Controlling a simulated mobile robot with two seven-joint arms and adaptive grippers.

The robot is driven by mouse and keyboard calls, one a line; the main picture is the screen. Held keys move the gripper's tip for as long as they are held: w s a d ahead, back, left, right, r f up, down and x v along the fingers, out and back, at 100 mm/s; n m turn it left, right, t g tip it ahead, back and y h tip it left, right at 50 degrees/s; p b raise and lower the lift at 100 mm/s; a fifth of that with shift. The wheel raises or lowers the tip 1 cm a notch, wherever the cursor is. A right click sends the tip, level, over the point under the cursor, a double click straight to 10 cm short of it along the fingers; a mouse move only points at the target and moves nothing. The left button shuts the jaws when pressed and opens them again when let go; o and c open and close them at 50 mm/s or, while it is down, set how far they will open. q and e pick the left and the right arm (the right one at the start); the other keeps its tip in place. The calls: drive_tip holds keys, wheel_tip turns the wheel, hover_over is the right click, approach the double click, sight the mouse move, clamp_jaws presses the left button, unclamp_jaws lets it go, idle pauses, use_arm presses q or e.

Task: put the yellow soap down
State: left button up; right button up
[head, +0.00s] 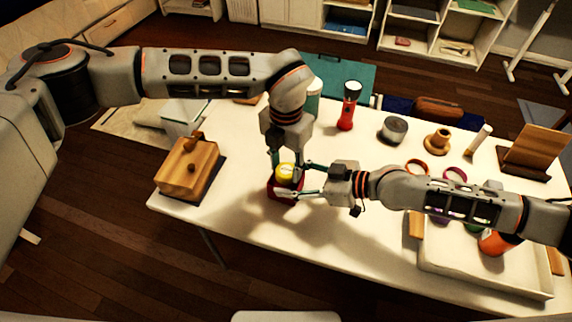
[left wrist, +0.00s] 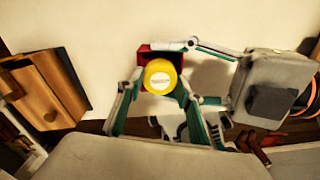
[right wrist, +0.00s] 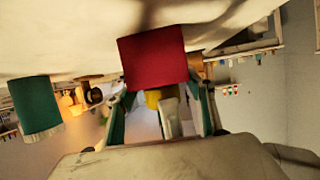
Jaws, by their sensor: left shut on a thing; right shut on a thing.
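The yellow soap (head: 285,172) is a round yellow piece with a pale mark on top. In the left wrist view the yellow soap (left wrist: 160,77) sits between the fingers of my left gripper (left wrist: 158,88), which is shut on it from above. A red block-like holder (head: 272,189) is right below the soap; whether they touch is unclear. My right gripper (head: 292,180) reaches in from the right and is shut on the red holder (right wrist: 153,58). In the right wrist view, which is upside down, part of the soap (right wrist: 153,97) shows beyond the holder.
A wooden box (head: 188,168) stands at the table's left end. A red flashlight (head: 347,107), a dark round tin (head: 393,129) and a wooden stand (head: 437,140) are at the back. A white tray (head: 470,278) lies front right. The table's front middle (head: 330,235) is clear.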

sight(286, 170)
use_arm(q)
drive_tip(key=shift+f, duration=0.15)
drive_tip(key=shift+f, duration=0.35)
drive_tip(key=shift+f, duration=0.1)
drive_tip(key=o, duration=1.1)
wheel_tip(286, 170, up, 13)
drive_tip(key=shift+r, duration=0.15)
